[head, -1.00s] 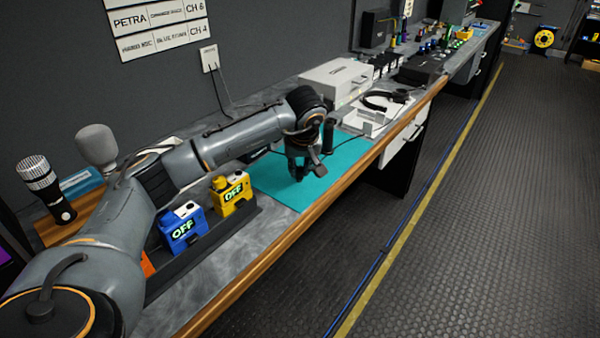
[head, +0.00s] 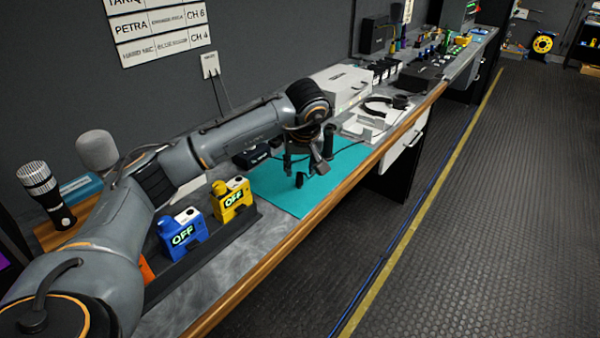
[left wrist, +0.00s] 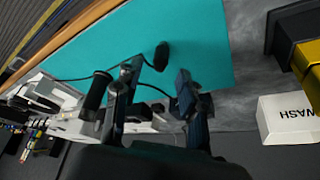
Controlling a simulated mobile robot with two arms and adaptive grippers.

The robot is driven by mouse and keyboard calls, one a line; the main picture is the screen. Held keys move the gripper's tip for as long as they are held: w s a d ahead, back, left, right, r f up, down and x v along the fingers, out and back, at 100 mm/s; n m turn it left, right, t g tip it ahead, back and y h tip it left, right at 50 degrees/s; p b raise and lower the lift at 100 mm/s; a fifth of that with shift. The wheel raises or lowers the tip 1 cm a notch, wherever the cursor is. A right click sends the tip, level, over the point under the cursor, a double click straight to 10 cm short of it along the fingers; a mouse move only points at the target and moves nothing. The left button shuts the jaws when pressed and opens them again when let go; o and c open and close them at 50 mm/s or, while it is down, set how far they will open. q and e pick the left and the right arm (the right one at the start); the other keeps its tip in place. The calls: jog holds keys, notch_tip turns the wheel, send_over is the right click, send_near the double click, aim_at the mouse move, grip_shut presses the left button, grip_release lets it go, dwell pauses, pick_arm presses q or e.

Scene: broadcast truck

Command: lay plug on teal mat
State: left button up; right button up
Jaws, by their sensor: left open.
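The teal mat (head: 272,198) lies flat on the bench; it fills the top of the left wrist view (left wrist: 195,30). The plug, a small black piece (head: 299,181), is on the mat, with a thin black cable at it in the left wrist view (left wrist: 162,56). My left gripper (head: 303,167) is over the mat, just above the plug. Its two fingers (left wrist: 158,72) are apart with nothing between them, and the plug shows beyond the gap. Whether the plug stands or lies is hard to tell. My right gripper is not in view.
A black upright cylinder (head: 330,140) stands by the mat's back edge, near my gripper. A headset (head: 378,106) is beyond the mat. The bench's wooden edge is close in front.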

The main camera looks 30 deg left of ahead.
pick_arm(q)
jog(key=v, duration=0.9)
jog(key=shift+f, duration=0.1)
